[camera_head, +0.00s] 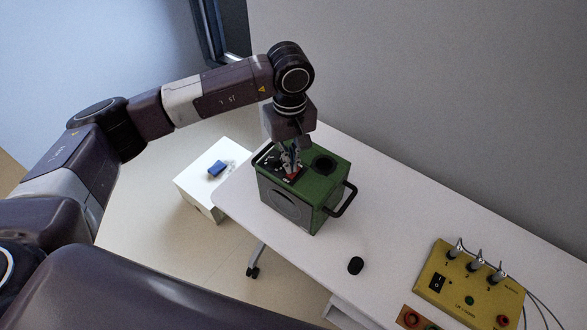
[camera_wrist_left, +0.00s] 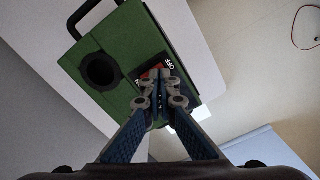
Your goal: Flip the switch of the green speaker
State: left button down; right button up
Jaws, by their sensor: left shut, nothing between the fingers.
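The green speaker (camera_head: 331,185) stands on the white table, with black handles on its sides and a round dark opening on top. It also shows in the left wrist view (camera_wrist_left: 125,45). Its red switch (camera_head: 293,174) is on the top, largely covered by my left gripper (camera_head: 289,163). In the left wrist view a black panel marked OFF (camera_wrist_left: 168,66) shows just beyond the fingertips. My left gripper (camera_wrist_left: 158,80) is shut and empty, pointing down at the switch area. I cannot tell whether the fingertips touch the switch. My right gripper is not in view.
A yellow control box (camera_head: 455,290) with several plugs and cables stands at the right on the white table (camera_head: 385,225). A small black object (camera_head: 355,265) lies between it and the speaker. A white box (camera_head: 200,185) with a blue item (camera_head: 217,168) stands left. A grey wall runs behind.

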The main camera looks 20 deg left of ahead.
aim_at(291, 175)
pick_arm(q)
jog(key=shift+r+p, duration=0.7)
jog(key=shift+r, duration=1.8)
